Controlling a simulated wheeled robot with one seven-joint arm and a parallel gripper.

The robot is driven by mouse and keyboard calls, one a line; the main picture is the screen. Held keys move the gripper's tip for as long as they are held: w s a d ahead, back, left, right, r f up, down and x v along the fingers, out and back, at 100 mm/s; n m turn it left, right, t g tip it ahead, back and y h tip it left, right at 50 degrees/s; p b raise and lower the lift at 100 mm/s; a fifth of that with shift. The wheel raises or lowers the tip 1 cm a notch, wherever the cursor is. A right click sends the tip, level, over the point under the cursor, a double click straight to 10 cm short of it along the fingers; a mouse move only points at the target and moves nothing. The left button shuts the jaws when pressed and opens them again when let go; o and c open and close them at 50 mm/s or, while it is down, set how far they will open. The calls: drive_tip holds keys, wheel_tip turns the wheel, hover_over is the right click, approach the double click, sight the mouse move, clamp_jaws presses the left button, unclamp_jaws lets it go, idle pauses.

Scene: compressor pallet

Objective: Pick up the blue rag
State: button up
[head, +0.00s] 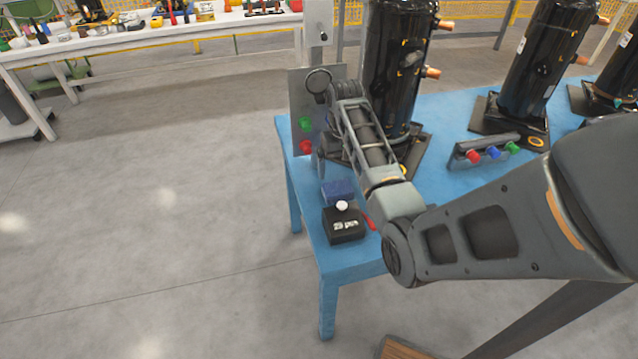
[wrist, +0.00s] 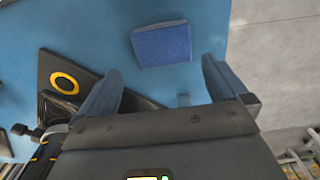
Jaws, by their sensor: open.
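The blue rag (head: 338,191) lies as a folded block on the blue table near its left edge, behind a black box. It also shows in the wrist view (wrist: 162,46) as a textured blue rectangle at the top centre. My gripper (wrist: 163,72) is open and empty, with one finger at each side of the picture. The rag appears beyond the fingertips, roughly in line with the gap between them, and neither finger touches it. In the head view my arm hides most of the gripper; it is above the table's left end.
The blue table (head: 450,165) carries black compressors (head: 398,70) on dark base plates. A black box (head: 343,226) with a white knob stands just in front of the rag. A panel (head: 303,100) with green and red buttons rises behind. A coloured-button rail (head: 485,152) sits right.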

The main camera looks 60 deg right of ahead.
sight(337, 188)
drive_tip(key=shift+w+f, duration=0.1)
drive_tip(key=shift+f, duration=0.3)
drive_tip(key=shift+a+f+p, duration=0.15)
drive_tip(key=shift+f, duration=1.55)
drive_tip(key=shift+a+f+p, duration=0.1)
drive_tip(key=shift+f+p, duration=0.05)
drive_tip(key=shift+f, duration=1.55)
drive_tip(key=c, duration=0.7)
drive_tip(key=shift+r, duration=0.15)
wheel_tip(337, 188, up, 10)
drive_tip(key=shift+f, duration=0.15)
